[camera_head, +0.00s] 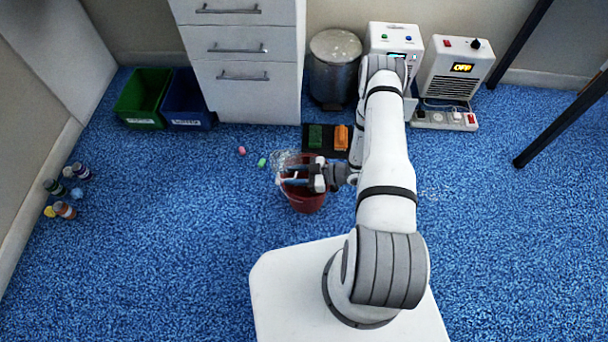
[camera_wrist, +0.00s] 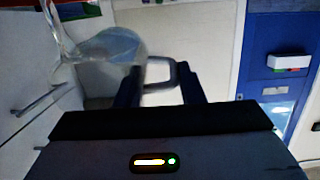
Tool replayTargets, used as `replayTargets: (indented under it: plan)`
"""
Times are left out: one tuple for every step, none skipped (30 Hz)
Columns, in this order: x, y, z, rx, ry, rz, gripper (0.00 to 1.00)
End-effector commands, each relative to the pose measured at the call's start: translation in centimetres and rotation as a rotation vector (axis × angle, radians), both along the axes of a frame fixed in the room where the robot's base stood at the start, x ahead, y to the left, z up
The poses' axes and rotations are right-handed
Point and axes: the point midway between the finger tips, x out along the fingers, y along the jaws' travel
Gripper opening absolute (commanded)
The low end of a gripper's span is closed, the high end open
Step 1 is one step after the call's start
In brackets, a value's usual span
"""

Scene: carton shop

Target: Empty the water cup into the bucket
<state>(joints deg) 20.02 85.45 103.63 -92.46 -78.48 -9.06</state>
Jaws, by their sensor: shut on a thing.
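The red bucket (camera_head: 306,201) stands on the blue carpet in front of my base, partly hidden by my gripper. My gripper (camera_head: 296,178) is over the bucket, its fingers pointing left. It is shut on the handle of the clear water cup (camera_head: 284,159), which shows faintly above the bucket's far rim. In the wrist view the clear cup (camera_wrist: 112,46) looks tilted, with its handle between my two dark fingers (camera_wrist: 161,88). A clear streak runs from it toward the upper left. I cannot tell how much water is in the cup.
A black tray (camera_head: 327,153) with a green and an orange block lies behind the bucket. Green (camera_head: 142,100) and blue (camera_head: 187,105) bins, white drawers (camera_head: 245,98) and a metal bin (camera_head: 333,75) line the back. Carpet between is mostly free.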

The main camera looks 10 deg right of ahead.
Motion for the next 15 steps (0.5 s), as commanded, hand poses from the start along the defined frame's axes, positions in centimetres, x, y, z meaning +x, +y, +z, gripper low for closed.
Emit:
replayTargets:
  plan:
    - [0.01, -0.05, 0.04, 0.006, -0.003, 0.000, 0.00]
    - [0.00, -0.03, 0.10, 0.009, -0.003, 0.001, 0.00]
    - [-0.01, -0.05, 0.16, 0.015, -0.005, 0.002, 0.00]
    - [-0.03, -0.10, 0.21, 0.018, -0.006, 0.002, 0.00]
    - [-0.04, -0.11, 0.26, 0.022, -0.007, 0.003, 0.00]
    - [-0.07, -0.13, 0.31, 0.026, -0.008, 0.004, 0.00]
    - [-0.07, -0.12, 0.35, 0.030, -0.008, 0.005, 0.00]
    - [-0.07, -0.09, 0.39, 0.033, -0.009, 0.005, 0.00]
    - [-0.07, -0.07, 0.44, 0.038, -0.010, 0.006, 0.00]
    - [-0.07, -0.08, 0.50, 0.041, -0.012, 0.006, 0.00]
    - [-0.08, -0.07, 0.55, 0.045, -0.013, 0.006, 0.00]
    - [-0.09, 0.01, 0.60, 0.050, -0.014, 0.007, 0.00]
    - [-0.09, -0.02, 0.65, 0.053, -0.015, 0.007, 0.00]
    - [-0.10, 0.02, 0.68, 0.057, -0.016, 0.007, 0.00]
    - [-0.10, 0.05, 0.73, 0.061, -0.017, 0.007, 0.00]
